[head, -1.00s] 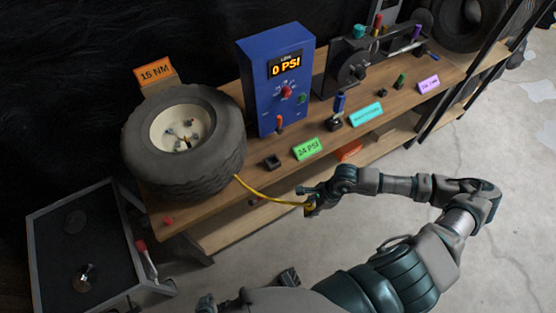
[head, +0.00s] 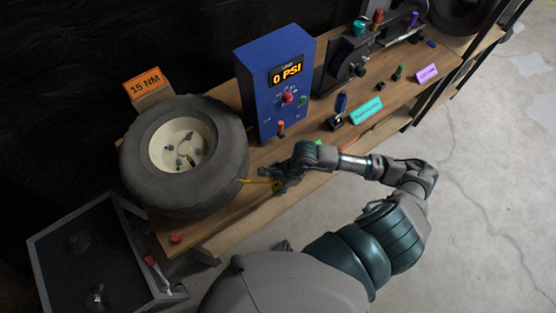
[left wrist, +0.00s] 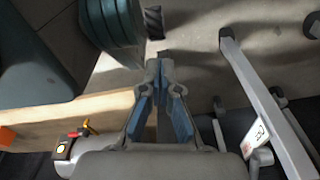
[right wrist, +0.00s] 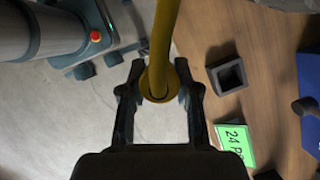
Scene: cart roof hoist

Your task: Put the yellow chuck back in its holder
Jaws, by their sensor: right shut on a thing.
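My right gripper (right wrist: 160,85) is shut on the yellow chuck (right wrist: 157,84), with its ring-shaped end between the fingertips in the right wrist view. A yellow hose (right wrist: 166,30) runs from it; in the head view it leads toward the tire (head: 232,130). The head view shows my right gripper (head: 284,178) at the bench's front edge, right of the tire. A dark square holder (right wrist: 228,75) with an empty opening stands on the bench, right of the chuck and apart from it. My left gripper (left wrist: 160,68) looks shut and empty, with its fingertips together.
A blue pressure box (head: 270,90) reading 0 PSI stands behind on the bench. A green 24 PSI sign (right wrist: 236,145) lies near the holder. A blue tool (head: 340,103) and a cyan sign (head: 366,110) are farther right. A grey cart (head: 75,240) stands at left.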

